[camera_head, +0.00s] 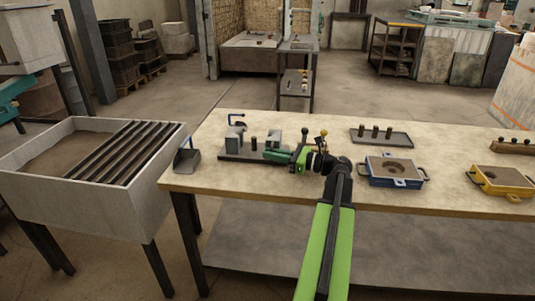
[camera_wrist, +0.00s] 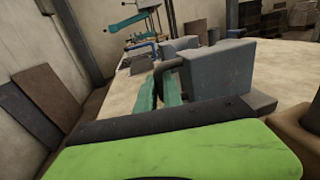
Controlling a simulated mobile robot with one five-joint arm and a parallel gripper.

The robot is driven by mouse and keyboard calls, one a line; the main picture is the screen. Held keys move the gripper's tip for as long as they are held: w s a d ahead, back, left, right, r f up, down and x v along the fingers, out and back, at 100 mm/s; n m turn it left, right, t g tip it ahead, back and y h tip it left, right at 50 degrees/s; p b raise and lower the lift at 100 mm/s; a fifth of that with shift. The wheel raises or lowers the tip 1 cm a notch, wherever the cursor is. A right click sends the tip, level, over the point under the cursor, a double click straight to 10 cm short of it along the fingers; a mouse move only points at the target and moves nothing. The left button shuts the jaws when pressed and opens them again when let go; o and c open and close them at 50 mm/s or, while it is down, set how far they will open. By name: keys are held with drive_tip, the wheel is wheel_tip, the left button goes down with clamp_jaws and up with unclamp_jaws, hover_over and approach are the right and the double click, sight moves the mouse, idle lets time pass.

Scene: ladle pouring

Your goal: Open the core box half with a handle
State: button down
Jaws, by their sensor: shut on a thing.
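The core box stands on a dark base plate (camera_head: 228,157) on the workbench. Its left grey half (camera_head: 235,138) and right grey half (camera_head: 273,138) stand apart, with a dark upright piece (camera_head: 254,143) between them. My gripper (camera_head: 273,155) reaches in from the right, low in front of the right half. In the wrist view, its green fingers (camera_wrist: 160,92) are shut on a dark bent handle (camera_wrist: 172,66) beside a grey block (camera_wrist: 218,70). The fingers partly hide the handle, and the grip is too small to make out in the head view.
A tray with dark pegs (camera_head: 380,138), a blue mould box (camera_head: 391,170) and a yellow mould box (camera_head: 502,180) stand to the right. A sand bin (camera_head: 75,200) stands left.

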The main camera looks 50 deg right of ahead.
drive_tip(key=c, duration=1.8)
unclamp_jaws()
drive_tip(key=shift+o, duration=0.2)
drive_tip(key=shift+w, duration=0.1)
drive_tip(key=v, duration=0.7)
drive_tip(key=shift+s, duration=0.25)
